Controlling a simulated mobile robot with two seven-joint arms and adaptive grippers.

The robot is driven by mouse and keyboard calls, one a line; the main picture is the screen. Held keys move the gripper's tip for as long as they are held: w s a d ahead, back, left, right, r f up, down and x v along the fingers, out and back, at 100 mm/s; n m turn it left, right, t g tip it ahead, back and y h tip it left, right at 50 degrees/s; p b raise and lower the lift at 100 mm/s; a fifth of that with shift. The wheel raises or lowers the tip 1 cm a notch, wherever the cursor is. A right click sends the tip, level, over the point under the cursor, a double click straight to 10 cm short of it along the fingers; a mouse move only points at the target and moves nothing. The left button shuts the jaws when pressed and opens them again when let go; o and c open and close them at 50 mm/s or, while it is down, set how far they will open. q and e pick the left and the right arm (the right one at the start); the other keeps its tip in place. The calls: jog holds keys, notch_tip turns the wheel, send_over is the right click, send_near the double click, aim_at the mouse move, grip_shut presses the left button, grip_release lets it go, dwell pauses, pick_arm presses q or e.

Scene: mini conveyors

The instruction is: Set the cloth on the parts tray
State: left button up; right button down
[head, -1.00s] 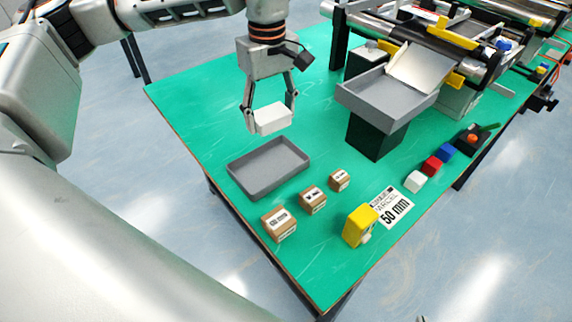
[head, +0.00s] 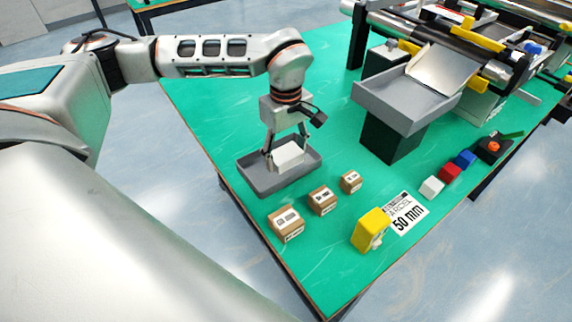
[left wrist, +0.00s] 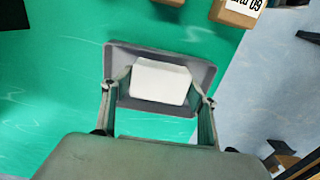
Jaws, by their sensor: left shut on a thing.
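The cloth is a white folded block (head: 288,155), held between the fingers of my left gripper (head: 287,150), which is shut on it. The parts tray is a shallow grey tray (head: 262,189) on the green table. The cloth is over the tray's inside in the head view; I cannot tell whether it touches the tray floor. In the left wrist view the white cloth (left wrist: 160,82) sits between the two fingers, with the grey tray (left wrist: 118,58) behind and around it. My right gripper is not in view.
Several small cardboard boxes (head: 322,199) stand in front of the tray. A yellow block (head: 369,230) and a printed label (head: 405,212) lie farther right. A raised grey bin (head: 400,108) and conveyors stand at the back right. The table left of the tray is narrow.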

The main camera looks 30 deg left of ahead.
aim_at(286, 174)
pick_arm(q)
notch_tip(286, 174, down, 4)
jog(key=shift+r, duration=0.1)
jog(key=shift+f, duration=0.25)
jog(key=shift+f, duration=0.15)
jog(key=o, duration=1.2)
jog(key=shift+c, duration=0.2)
